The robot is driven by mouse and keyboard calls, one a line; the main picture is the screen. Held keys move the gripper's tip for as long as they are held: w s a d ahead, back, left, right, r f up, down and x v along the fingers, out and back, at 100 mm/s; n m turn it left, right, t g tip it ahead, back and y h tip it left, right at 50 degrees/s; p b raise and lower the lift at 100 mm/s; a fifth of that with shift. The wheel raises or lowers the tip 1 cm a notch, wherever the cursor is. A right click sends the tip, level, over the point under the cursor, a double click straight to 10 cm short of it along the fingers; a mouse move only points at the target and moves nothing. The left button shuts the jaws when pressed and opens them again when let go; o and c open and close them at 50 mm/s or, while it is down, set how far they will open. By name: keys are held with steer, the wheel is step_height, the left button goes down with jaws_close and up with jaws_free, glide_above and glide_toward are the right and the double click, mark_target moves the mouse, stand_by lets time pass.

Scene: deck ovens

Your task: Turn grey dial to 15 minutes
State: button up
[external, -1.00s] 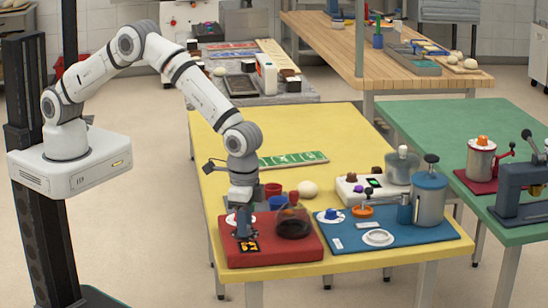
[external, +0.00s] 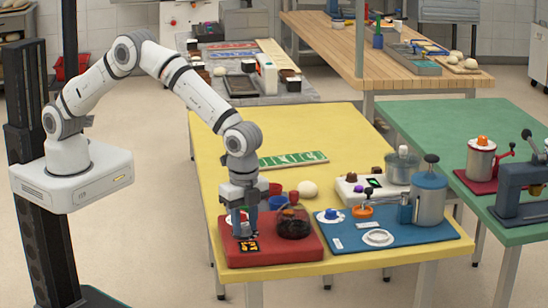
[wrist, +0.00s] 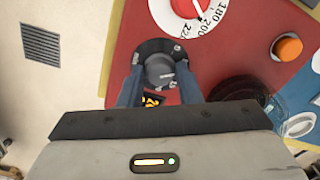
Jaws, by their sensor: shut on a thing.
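The grey dial (wrist: 160,68) is a round dark knob on a dark round base, standing on the red panel (wrist: 118,25). It shows between my gripper's fingers in the wrist view. My gripper (wrist: 160,78) is shut on it, one finger on each side. In the external view my gripper (external: 241,222) points straight down at the left part of the red panel and mostly hides the dial. A small black display with yellow marks (external: 247,246) lies just in front of the dial. I cannot read the dial's setting.
A red dial on a white ring with numbers (wrist: 187,8) is close to the grey dial. A dark round pot (external: 294,226) stands right of my gripper on the red panel. A blue panel (external: 420,235) with several things lies further right. The yellow table (external: 340,140) has free room behind.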

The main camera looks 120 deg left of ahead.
mark_target(245, 226)
steer(key=m+b, duration=0.1)
steer(key=m, duration=0.5)
steer(key=shift+m+b, duration=0.3)
steer(key=m+b, duration=0.1)
steer(key=m, duration=0.5)
steer(key=shift+m, duration=0.4)
steer(key=o, duration=1)
steer(key=shift+c, duration=0.2)
steer(key=shift+r, duration=0.1)
step_height(245, 226, up, 7)
steer(key=shift+r, duration=0.35)
